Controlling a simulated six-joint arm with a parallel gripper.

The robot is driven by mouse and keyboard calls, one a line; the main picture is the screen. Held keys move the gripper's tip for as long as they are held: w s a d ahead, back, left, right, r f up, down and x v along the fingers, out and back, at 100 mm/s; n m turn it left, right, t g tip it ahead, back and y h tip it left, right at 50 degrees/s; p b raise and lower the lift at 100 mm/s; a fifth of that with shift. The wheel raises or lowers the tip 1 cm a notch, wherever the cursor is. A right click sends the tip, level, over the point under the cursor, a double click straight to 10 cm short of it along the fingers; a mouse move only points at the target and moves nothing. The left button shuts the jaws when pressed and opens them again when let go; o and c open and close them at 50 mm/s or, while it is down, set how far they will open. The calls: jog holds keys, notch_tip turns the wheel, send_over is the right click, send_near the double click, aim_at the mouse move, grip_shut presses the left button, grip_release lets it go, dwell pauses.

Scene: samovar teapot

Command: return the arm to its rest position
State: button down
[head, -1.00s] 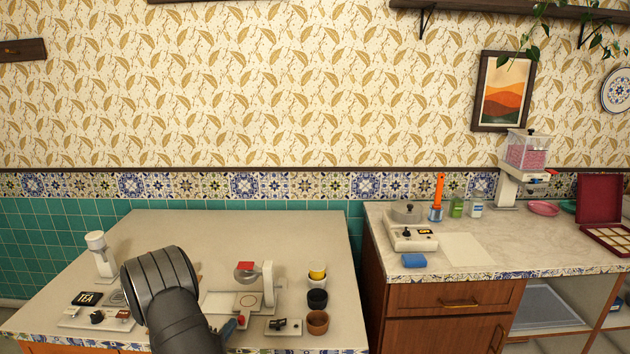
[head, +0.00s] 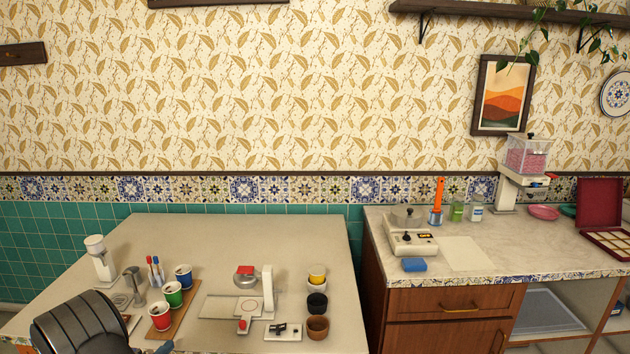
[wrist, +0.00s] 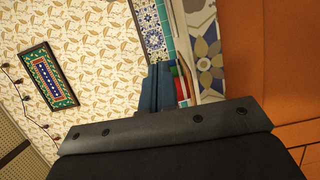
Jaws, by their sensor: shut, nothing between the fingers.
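My arm (head: 85,325) shows as a thick dark link at the lower left of the head view, over the front left corner of the left counter (head: 240,235). In the wrist view my gripper (wrist: 158,88) shows as blue-grey fingers, shut and empty. They point past the counter's edge towards the tiled wall. Red, green and white shapes show just beside the fingers; I cannot tell how far behind them they are.
Red, green and blue cups (head: 173,294) stand on a wooden board. A white stand with a red-topped grey vessel (head: 245,276) is right of them, then stacked small bowls (head: 317,302). A white grinder-like device (head: 100,260) stands at left. The counter's back is clear.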

jog(key=v, duration=0.4)
notch_tip(320, 180, up, 3)
jog(key=m+g+h, duration=0.2)
jog(key=g+h, duration=0.2)
jog(key=h, duration=0.1)
send_over(183, 345)
jog(key=s, duration=0.2)
jog(key=shift+w+a+r, duration=0.1)
jog(key=shift+a+r, duration=0.15)
jog(key=shift+a, duration=0.1)
jog(key=shift+w+d+r, duration=0.2)
jog(key=shift+w+d, duration=0.1)
jog(key=shift+w, duration=0.15)
jog(key=shift+s, duration=0.1)
jog(key=s+a+f+n+t+y, duration=0.25)
jog(key=s+f+t+y, duration=0.2)
jog(key=s, duration=0.35)
jog(key=shift+m+g+y, duration=0.25)
jog(key=x, duration=0.8)
jog(key=shift+w+a+r, duration=0.2)
jog(key=shift+w+r, duration=0.1)
jog(key=shift+w, duration=0.05)
jog(key=shift+w+d, duration=0.3)
jog(key=shift+w, duration=0.2)
